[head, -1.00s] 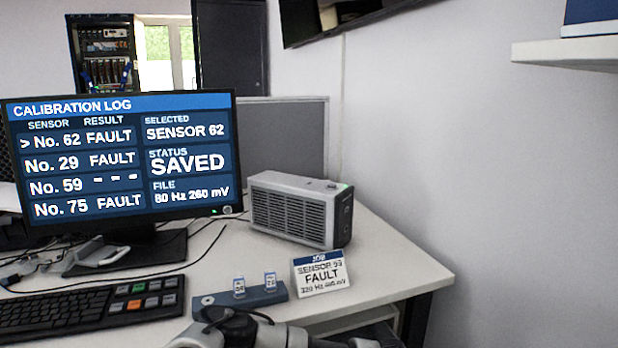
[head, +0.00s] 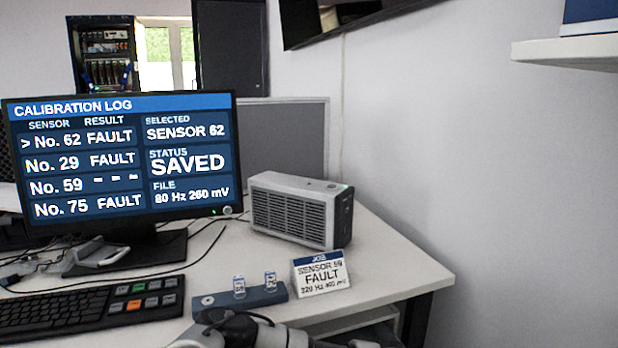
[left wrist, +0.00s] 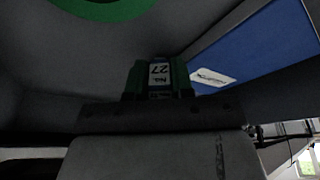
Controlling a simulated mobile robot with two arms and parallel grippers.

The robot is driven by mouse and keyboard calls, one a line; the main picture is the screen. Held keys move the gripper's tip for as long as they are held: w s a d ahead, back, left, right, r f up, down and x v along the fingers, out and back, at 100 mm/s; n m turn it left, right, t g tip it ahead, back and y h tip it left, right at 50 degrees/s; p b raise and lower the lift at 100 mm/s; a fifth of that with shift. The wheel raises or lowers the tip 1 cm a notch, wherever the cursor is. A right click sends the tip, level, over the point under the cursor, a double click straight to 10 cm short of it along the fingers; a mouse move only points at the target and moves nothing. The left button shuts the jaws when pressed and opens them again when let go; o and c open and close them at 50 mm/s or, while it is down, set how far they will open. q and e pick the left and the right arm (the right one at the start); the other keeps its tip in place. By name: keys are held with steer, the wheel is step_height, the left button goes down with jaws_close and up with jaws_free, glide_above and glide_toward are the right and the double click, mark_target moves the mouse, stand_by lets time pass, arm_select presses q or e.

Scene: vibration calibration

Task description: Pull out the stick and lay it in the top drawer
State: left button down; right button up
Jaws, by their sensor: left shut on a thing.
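My left gripper (left wrist: 160,90) shows in the left wrist view, shut on a small stick (left wrist: 160,74) with a white label that appears to read No. 27. Green parts flank the stick on both sides. In the head view, part of my arm shows at the bottom edge, but neither gripper does. Two small blue-and-white sticks, the left one (head: 239,287) and the right one (head: 270,281), stand upright in a blue-grey holder (head: 254,297) on the desk. I cannot clearly make out the top drawer.
The left wrist view shows dim grey surfaces, a blue panel (left wrist: 260,50) with a white label, and a green curved shape (left wrist: 105,8). On the desk are a keyboard (head: 60,312), a calibration-log monitor (head: 120,160), a grey vented box (head: 297,212) and a job card (head: 320,275).

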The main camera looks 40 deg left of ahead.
arm_select(q)
steer(key=shift+s+f, duration=0.1)
steer(key=shift+f, duration=0.15)
arm_select(e)
steer(key=shift+w, duration=0.1)
arm_select(q)
steer(key=c, duration=0.9)
jaws_free()
steer(key=shift+d+r+p, duration=0.15)
steer(key=shift+r+p, duration=0.3)
steer(key=shift+r, duration=0.2)
steer(key=shift+d+r+p, duration=0.2)
steer(key=shift+r+p, duration=0.2)
steer(key=shift+r, duration=0.15)
steer(key=shift+p+v, duration=0.7)
steer(key=shift+v, duration=0.4)
steer(key=shift+d+r, duration=0.1)
steer(key=shift+r, duration=0.1)
arm_select(e)
steer(key=s+d+f+g+h, duration=0.1)
steer(key=s+d+f+g, duration=0.1)
steer(key=s+g, duration=0.2)
steer(key=s+d+f+g+h, duration=0.1)
steer(key=s+f+g, duration=0.1)
steer(key=s+g, duration=0.2)
steer(key=shift+s+d, duration=0.35)
steer(key=shift+s, duration=0.85)
steer(key=shift+f, duration=0.1)
